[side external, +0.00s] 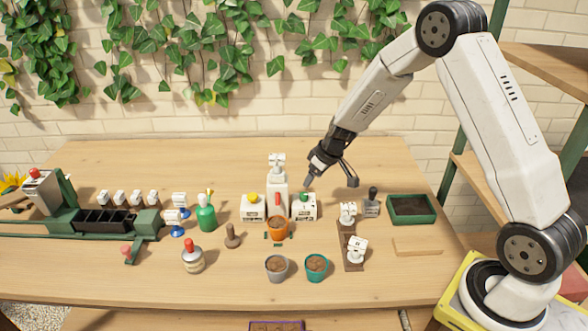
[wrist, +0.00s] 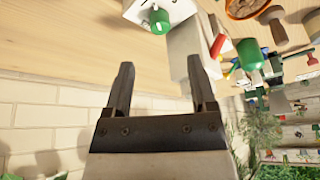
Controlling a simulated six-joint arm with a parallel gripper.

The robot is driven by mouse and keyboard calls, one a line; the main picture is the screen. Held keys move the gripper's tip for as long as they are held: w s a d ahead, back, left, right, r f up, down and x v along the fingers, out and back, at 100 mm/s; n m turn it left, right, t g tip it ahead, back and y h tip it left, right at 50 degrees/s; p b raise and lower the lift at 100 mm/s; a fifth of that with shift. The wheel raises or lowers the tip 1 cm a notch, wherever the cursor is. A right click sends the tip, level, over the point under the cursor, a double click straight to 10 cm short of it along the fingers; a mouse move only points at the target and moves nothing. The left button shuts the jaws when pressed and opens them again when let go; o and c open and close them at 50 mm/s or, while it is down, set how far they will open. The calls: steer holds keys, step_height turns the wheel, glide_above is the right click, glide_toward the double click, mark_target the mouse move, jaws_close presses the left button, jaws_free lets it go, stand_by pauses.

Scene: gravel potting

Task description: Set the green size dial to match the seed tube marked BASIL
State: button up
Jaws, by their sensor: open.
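The green dial (side external: 304,197) sits on top of a small white box (side external: 305,211) near the middle of the table. In the wrist view the green dial (wrist: 160,21) shows a white mark and lies beyond the fingertips, near the top edge. My gripper (side external: 331,182) is open and empty, above and to the right of the dial, apart from it. In the wrist view both fingers (wrist: 158,66) are spread with nothing between them. Small white labelled pieces (side external: 127,198) stand in a row at the left, but I cannot read which is marked BASIL.
A white box with a yellow dial (side external: 253,198) stands left, past a white column with a red lever (side external: 278,199). An orange pot (side external: 278,229) is in front. A brown stand (side external: 354,252) with white pieces and a green tray (side external: 411,210) are right. The table behind the boxes is clear.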

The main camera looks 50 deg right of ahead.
mark_target(304, 193)
steer(key=shift+w+f, duration=0.1)
steer(key=shift+x, duration=3.75)
jaws_close()
